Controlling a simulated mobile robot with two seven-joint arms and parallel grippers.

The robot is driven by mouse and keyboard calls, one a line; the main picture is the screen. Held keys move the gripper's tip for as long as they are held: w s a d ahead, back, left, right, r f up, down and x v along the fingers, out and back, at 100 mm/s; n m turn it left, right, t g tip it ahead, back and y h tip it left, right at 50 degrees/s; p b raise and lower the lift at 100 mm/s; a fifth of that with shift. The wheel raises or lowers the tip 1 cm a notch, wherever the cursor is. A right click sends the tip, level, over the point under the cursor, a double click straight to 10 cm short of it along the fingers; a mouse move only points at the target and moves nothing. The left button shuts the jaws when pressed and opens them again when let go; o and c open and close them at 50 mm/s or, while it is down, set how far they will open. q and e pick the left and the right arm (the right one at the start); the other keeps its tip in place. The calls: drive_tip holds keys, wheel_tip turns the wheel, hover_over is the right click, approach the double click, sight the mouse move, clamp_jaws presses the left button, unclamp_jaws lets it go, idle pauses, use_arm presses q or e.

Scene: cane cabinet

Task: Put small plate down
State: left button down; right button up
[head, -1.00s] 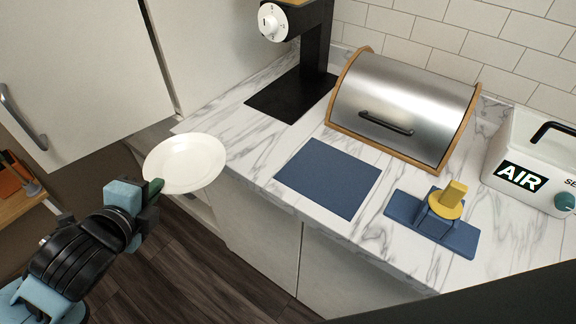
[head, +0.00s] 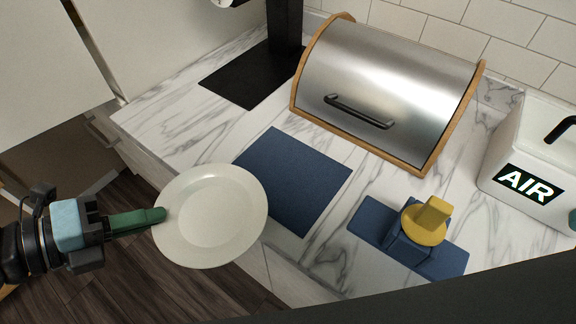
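The small plate (head: 212,214) is white and round. My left gripper (head: 158,215) is shut on its left rim, with green fingers at the edge. The plate is held at the counter's front edge, overlapping the lower left of a blue mat (head: 298,180) in the picture. It looks to be above the counter; its exact height I cannot tell. My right gripper is not in view.
The marble counter (head: 165,118) is bare left of the mat. A silver bread box (head: 385,85) stands behind it. A yellow-topped blue object (head: 422,225) sits on a smaller blue mat (head: 370,215). A white AIR appliance (head: 530,150) stands right. A black-based machine (head: 250,75) is at back left.

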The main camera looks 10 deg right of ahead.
sight(221, 167)
use_arm(q)
drive_tip(key=shift+a, duration=0.1)
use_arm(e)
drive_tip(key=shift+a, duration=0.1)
